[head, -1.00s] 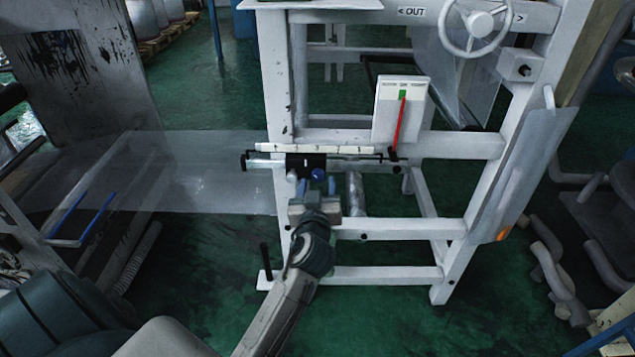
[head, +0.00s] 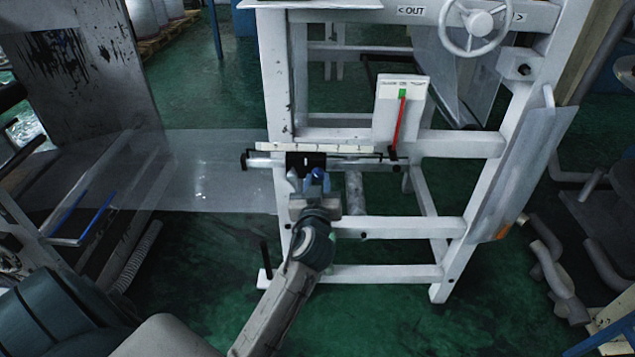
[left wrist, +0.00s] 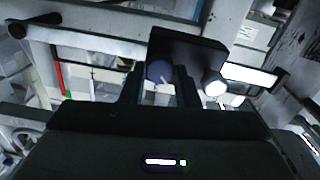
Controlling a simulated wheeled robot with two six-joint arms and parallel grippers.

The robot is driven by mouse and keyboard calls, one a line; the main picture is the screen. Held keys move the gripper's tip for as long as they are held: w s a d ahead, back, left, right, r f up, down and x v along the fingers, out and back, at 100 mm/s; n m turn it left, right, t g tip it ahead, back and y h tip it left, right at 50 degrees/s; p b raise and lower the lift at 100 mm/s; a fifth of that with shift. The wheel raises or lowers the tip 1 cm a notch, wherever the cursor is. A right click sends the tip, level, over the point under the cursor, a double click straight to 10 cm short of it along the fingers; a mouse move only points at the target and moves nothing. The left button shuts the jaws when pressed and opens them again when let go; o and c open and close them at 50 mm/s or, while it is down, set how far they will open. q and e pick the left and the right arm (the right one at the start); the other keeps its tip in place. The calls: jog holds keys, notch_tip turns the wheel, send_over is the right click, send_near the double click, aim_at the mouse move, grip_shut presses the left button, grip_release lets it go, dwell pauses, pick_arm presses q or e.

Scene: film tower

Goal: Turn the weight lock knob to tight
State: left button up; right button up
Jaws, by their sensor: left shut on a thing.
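The weight lock knob (head: 318,173) is small and blue. It sits under the black sliding block (head: 305,161) on the horizontal rod of the white frame. My left gripper (head: 316,182) reaches up to it from below and is shut on it. In the left wrist view the knob (left wrist: 158,71) shows between the two dark fingers, beneath the black block (left wrist: 188,46). The fingers partly hide the knob, and I cannot read any tight marking on it. My right gripper is in neither view.
A white scale strip (head: 315,148) runs above the rod. A white gauge plate (head: 402,95) with a red pointer (head: 398,122) and green mark stands right of it. A handwheel (head: 477,27) is at upper right. Clear film (head: 215,170) stretches to the left.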

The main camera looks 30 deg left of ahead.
pick_arm(q)
jog(key=m+p, duration=0.3)
jog(key=m, duration=0.5)
jog(key=shift+r+p, duration=0.2)
jog(key=shift+p, duration=0.15)
jog(key=m+p, duration=0.3)
jog(key=m, duration=0.3)
jog(key=shift+m+g+p, duration=0.3)
jog(key=shift+m+p, duration=0.05)
jog(key=shift+m, duration=0.05)
jog(key=shift+f+m+p, duration=0.1)
jog(key=shift+m+p, duration=0.4)
jog(key=shift+m, duration=0.6)
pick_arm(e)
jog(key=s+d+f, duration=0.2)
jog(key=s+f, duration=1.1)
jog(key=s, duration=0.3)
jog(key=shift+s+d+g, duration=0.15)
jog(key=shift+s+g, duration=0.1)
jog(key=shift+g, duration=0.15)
pick_arm(q)
jog(key=o, duration=1)
